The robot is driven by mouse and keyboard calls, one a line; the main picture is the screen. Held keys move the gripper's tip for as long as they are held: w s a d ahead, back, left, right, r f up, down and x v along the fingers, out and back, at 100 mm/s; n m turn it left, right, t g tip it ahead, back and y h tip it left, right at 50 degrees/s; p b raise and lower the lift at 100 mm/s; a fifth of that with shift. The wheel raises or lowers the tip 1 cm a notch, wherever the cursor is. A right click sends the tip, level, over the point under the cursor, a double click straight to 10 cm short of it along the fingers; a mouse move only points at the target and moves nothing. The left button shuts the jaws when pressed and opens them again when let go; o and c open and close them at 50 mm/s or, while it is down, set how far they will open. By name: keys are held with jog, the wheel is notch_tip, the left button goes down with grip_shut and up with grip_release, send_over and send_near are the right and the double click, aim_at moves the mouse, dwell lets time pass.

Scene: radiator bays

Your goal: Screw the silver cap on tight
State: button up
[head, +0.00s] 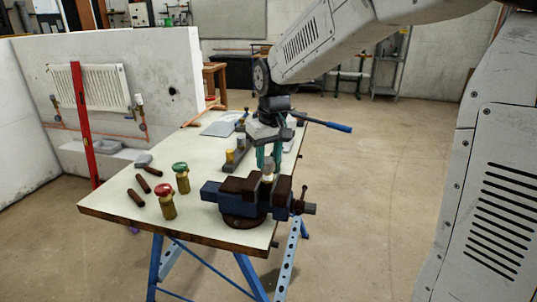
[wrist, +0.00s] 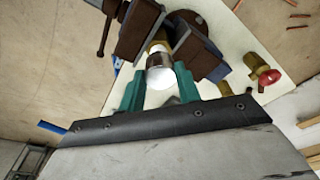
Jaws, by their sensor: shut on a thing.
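The silver cap (wrist: 162,76) is at the near end of a brass fitting (wrist: 158,46) in the wrist view. My gripper (wrist: 160,88) has a teal finger on each side of the cap and is shut on it. In the head view my gripper (head: 269,160) points down over the vise (head: 245,197), with the pale cap (head: 268,174) between its fingertips. The brass fitting sits between the vise's jaws. I cannot tell how far the cap is threaded on.
A red-topped brass valve (head: 166,203) and a green-topped one (head: 181,178) stand left of the vise on the workbench (head: 110,205). Dark brown rods (head: 136,198) lie further left. A rack (head: 237,158) with small caps stands behind. A blue-handled tool (head: 325,125) sticks out behind my gripper.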

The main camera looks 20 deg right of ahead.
jog(key=shift+f, duration=0.6)
jog(key=o, duration=1.1)
jog(key=r, duration=0.5)
jog(key=s+r, duration=0.1)
jog(key=r, duration=0.1)
jog(key=shift+s+d+r, duration=0.1)
jog(key=shift+r, duration=0.3)
